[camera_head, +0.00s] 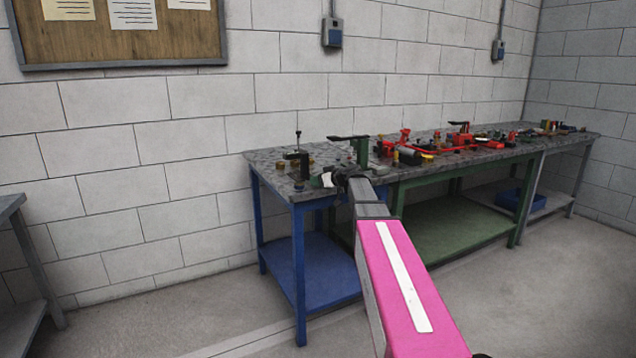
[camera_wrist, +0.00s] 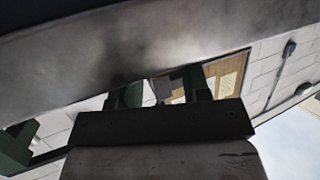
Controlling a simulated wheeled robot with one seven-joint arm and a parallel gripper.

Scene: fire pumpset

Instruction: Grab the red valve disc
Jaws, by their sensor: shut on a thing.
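My gripper (camera_head: 335,179) is at the near left part of the long workbench (camera_head: 270,168), close to its top. In the wrist view my gripper (camera_wrist: 160,95) shows as two dark green fingers in front of a dark bar. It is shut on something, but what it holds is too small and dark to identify. I cannot single out the red valve disc. Several red parts (camera_head: 405,140) lie further right on the bench, apart from my gripper, and no red shows in the wrist view. A broad, blurred grey surface (camera_wrist: 100,50) crosses the top of the wrist view.
A black stand (camera_head: 298,158) and small brass parts lie left of my gripper. A green-and-black fixture (camera_head: 360,148) stands just behind it. A blue bin (camera_head: 520,198) is on the right lower shelf. Another table edge (camera_head: 10,205) is at far left; floor between is clear.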

